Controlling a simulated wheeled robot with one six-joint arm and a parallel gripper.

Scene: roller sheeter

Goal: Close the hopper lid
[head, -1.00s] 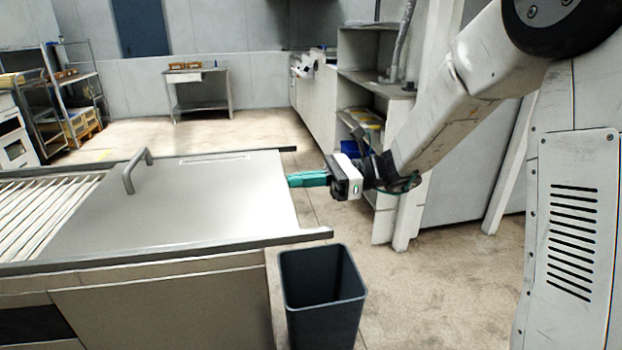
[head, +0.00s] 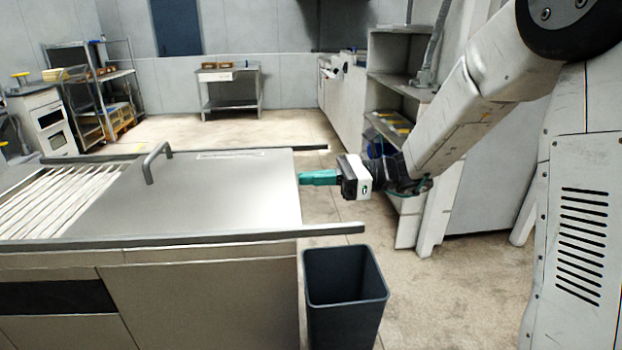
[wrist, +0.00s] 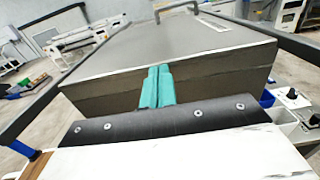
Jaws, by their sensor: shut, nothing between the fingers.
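The hopper lid (head: 220,190) is a flat grey metal panel lying level on the machine between two dark rails. An upright loop handle (head: 154,163) stands near its left end; the wrist view also shows this handle (wrist: 178,8). Left of the lid, pale rollers (head: 55,203) lie uncovered. My gripper (head: 303,178) is at the lid's right end, its green fingers pointing left and shut with nothing between them. In the wrist view, the fingers (wrist: 158,75) meet the lid's end face (wrist: 215,70) and appear to touch it.
The near rail (head: 335,229) and far rail (head: 312,148) stick out right past the lid. A dark open bin (head: 345,290) stands on the floor below the near rail. A shelf unit (head: 395,90) stands behind my arm. Floor between the machine and the back table (head: 230,85) is clear.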

